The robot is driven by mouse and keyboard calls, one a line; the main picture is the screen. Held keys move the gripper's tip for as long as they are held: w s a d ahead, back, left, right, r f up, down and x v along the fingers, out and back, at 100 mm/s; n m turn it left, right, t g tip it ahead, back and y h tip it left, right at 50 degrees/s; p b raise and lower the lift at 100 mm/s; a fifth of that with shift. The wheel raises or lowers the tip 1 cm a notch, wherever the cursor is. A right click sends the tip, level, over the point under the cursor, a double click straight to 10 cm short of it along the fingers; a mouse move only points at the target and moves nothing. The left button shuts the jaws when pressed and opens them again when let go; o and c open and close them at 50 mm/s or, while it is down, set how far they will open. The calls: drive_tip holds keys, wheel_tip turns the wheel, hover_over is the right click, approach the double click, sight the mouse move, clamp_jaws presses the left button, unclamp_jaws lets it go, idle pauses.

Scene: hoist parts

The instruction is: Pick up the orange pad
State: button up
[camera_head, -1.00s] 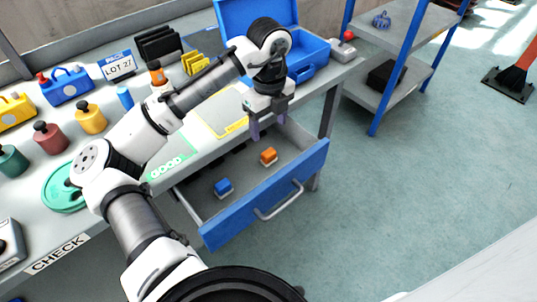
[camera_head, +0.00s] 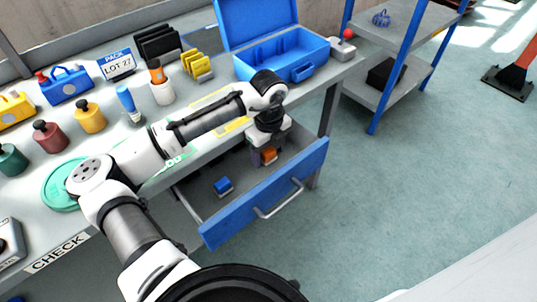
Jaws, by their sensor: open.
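The orange pad (camera_head: 269,155) is in the open drawer (camera_head: 272,195) under the bench, toward its right side. My gripper (camera_head: 264,160) is lowered into the drawer, right at the orange pad, with its jaws open. The gripper and wrist hide part of the pad, and I cannot tell whether the fingers touch it. A blue pad (camera_head: 222,186) lies in the same drawer, to the left and nearer the front.
The blue drawer front stands out from the bench (camera_head: 97,164). Above stand an open blue case (camera_head: 290,62), several coloured weights and a LOT 27 sign (camera_head: 117,66). A blue-framed shelf (camera_head: 394,78) stands right; the floor between is clear.

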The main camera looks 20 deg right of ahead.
drive_tip(key=shift+c, duration=0.2)
drive_tip(key=c, duration=1)
